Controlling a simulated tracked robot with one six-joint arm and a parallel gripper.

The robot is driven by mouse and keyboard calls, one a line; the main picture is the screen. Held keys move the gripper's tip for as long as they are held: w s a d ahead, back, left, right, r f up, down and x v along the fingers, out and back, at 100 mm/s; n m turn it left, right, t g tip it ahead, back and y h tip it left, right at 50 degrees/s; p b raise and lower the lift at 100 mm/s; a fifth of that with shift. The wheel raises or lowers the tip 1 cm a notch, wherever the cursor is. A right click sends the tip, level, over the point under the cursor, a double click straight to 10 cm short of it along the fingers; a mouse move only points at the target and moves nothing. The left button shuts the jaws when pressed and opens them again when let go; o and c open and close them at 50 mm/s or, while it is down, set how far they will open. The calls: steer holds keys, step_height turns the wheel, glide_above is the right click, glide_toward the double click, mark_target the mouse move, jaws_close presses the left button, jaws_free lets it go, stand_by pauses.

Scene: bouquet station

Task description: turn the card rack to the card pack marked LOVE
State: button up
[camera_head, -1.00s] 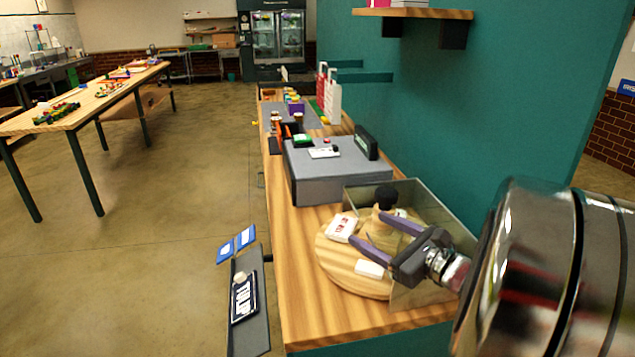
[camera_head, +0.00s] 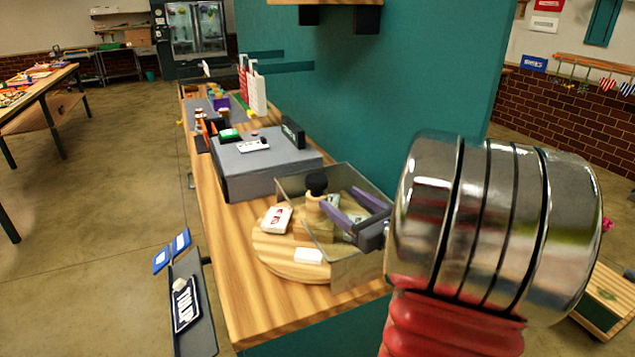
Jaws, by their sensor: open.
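The card rack (camera_head: 268,246) is a round wooden turntable on the counter, with a wooden post (camera_head: 313,208) and a black knob (camera_head: 316,183) at its middle. A white card pack with a red mark (camera_head: 276,219) lies at its left. A plain-looking white pack (camera_head: 308,256) lies at its front. More packs show dimly behind the clear panels (camera_head: 357,258) at the right. No marking can be read, so I cannot tell which pack says LOVE. My gripper (camera_head: 339,195) is open and empty, its purple fingers just right of the knob and post, pointing left.
The clear panels stand around the rack's back and right. A grey box-shaped unit (camera_head: 262,168) is behind the rack on the counter. A dark sign holder (camera_head: 190,305) hangs off the counter's left edge. A teal wall (camera_head: 400,100) rises at the right.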

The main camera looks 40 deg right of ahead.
mark_target(316, 182)
steer(key=w, duration=0.7)
steer(key=w+d, duration=0.1)
steer(key=w, duration=0.3)
steer(key=shift+w, duration=0.35)
steer(key=shift+c, duration=0.7)
steer(key=c, duration=1.3)
steer(key=shift+d, duration=0.25)
steer(key=shift+c, duration=0.4)
steer(key=shift+a, duration=0.2)
steer(key=shift+a+y, duration=0.15)
steer(key=shift+y, duration=0.15)
